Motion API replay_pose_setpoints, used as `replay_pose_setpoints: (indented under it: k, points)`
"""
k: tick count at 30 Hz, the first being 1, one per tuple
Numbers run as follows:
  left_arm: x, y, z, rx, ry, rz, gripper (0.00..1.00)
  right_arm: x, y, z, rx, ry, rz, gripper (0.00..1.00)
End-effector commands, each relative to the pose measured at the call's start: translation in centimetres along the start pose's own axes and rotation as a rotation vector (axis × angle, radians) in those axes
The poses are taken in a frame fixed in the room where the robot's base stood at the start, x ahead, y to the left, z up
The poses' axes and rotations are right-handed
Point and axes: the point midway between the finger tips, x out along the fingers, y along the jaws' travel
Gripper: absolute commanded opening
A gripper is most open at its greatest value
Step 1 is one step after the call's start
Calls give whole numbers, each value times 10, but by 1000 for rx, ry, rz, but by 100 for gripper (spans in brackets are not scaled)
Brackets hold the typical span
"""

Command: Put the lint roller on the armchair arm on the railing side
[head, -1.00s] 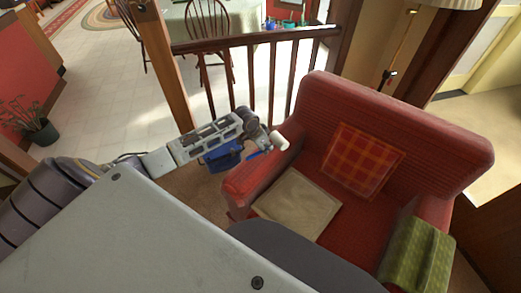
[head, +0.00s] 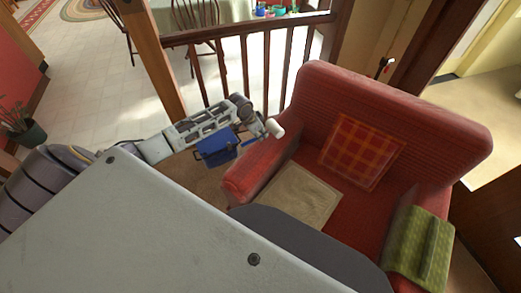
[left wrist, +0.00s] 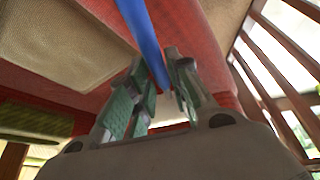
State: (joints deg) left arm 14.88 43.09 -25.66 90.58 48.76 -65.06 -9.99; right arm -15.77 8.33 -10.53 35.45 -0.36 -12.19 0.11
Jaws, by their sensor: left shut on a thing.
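The lint roller (head: 275,128) shows its white head in the head view, beside the upper part of the red armchair arm on the railing side (head: 262,163). Its blue handle (left wrist: 141,32) shows in the left wrist view, running between the fingers. My left gripper (head: 258,118) is shut on the lint roller and holds it close to that arm. The wrist view shows the gripper (left wrist: 163,78) with the red arm (left wrist: 185,25) behind the handle. Whether the roller touches the arm I cannot tell. My right gripper is not in view.
A dark wooden railing (head: 250,30) stands behind and left of the armchair. A beige cushion or cloth (head: 300,195) and a plaid cushion (head: 360,152) are on the seat. A green cloth (head: 418,245) covers the other arm. The railing-side arm's top looks clear.

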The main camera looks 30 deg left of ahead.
Motion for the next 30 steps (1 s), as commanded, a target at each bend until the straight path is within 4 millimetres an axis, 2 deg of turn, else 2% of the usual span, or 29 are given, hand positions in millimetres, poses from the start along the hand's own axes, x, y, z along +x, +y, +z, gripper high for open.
replay_pose_setpoints:
  k: [13, 26, 30]
  points:
    - [50, 1, 20, 0, 0, 1, 1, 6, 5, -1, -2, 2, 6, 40]
    - [54, 0, 22, 1, 0, 0, 1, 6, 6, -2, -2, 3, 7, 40]
    - [62, 1, 26, 0, 0, 1, 1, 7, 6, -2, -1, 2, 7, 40]
